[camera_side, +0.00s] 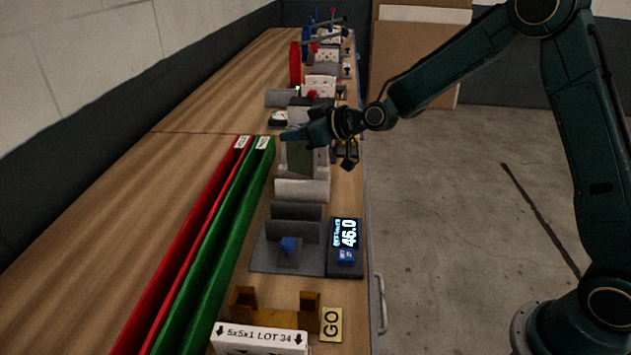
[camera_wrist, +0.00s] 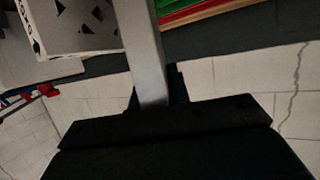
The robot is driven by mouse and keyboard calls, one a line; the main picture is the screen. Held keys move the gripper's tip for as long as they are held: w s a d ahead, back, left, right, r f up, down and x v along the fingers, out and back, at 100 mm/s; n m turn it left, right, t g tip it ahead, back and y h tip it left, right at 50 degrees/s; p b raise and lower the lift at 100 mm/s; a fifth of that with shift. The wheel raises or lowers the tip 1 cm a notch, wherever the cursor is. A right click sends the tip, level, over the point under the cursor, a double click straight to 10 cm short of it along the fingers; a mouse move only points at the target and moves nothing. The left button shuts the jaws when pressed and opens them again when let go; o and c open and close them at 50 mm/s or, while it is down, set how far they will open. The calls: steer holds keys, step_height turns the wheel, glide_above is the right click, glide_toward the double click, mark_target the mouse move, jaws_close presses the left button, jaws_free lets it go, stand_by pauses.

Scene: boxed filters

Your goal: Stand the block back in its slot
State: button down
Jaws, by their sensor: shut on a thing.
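My gripper (camera_side: 296,137) is at the row of fixtures in the middle of the bench, shut on a block. In the side view a flat olive-grey piece (camera_side: 300,158) shows just below the gripper, and I take it to be the block. In the wrist view a pale grey bar (camera_wrist: 146,55) stands out from the dark gripper body, seen edge-on. Just in front of the olive-grey piece is a pale grey holder (camera_side: 302,190). I cannot tell which opening is the block's slot, or whether the block's lower end touches anything.
Red (camera_side: 190,228) and green (camera_side: 222,228) channels run along the left. A brown cradle (camera_side: 244,301) and white box (camera_side: 258,338) are in front.

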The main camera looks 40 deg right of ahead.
steer(key=shift+f, duration=0.25)
steer(key=c, duration=1.3)
jaws_free()
steer(key=shift+r, duration=0.1)
steer(key=v, duration=1.2)
steer(key=shift+r, duration=0.2)
